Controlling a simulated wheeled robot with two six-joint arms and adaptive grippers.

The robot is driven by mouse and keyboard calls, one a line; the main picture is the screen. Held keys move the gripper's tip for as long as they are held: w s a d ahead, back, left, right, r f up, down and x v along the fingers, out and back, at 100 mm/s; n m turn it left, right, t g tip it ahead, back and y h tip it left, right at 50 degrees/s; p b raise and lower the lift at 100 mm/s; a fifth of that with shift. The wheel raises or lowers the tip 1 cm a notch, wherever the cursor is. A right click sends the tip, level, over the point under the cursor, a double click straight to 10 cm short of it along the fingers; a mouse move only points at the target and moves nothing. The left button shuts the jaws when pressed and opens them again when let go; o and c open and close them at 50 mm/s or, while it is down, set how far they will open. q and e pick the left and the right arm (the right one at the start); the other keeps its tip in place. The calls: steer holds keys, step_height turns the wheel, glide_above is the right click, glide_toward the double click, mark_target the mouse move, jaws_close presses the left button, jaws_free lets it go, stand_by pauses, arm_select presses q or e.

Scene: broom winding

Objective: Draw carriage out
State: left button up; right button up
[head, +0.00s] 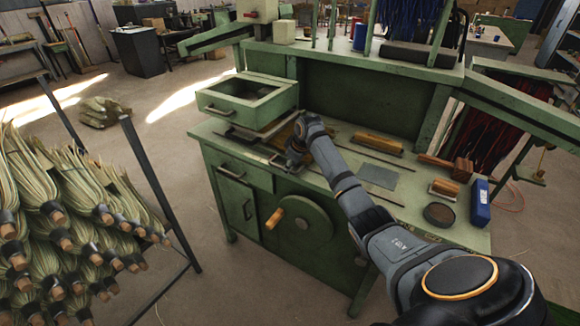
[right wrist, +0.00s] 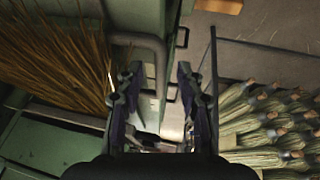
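The carriage looks to be the flat slide on the green bench top, with straw-coloured bristles (right wrist: 55,65) lying on it in the right wrist view. A dark bent bar handle (right wrist: 159,62) shows at its front edge. My right gripper (right wrist: 160,108) is open, its two dark fingers apart on either side of the handle's lower end. I cannot tell whether they touch it. In the head view my right gripper (head: 296,155) is low over the bench's front edge, beside the slide, and its fingers are mostly hidden. My left gripper is not in view.
A rack of broom bundles (head: 75,225) stands at left. Floor between is clear.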

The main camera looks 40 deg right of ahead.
steer(key=shift+w+f, duration=0.25)
steer(key=shift+f, duration=0.35)
steer(key=shift+c, duration=0.2)
jaws_close()
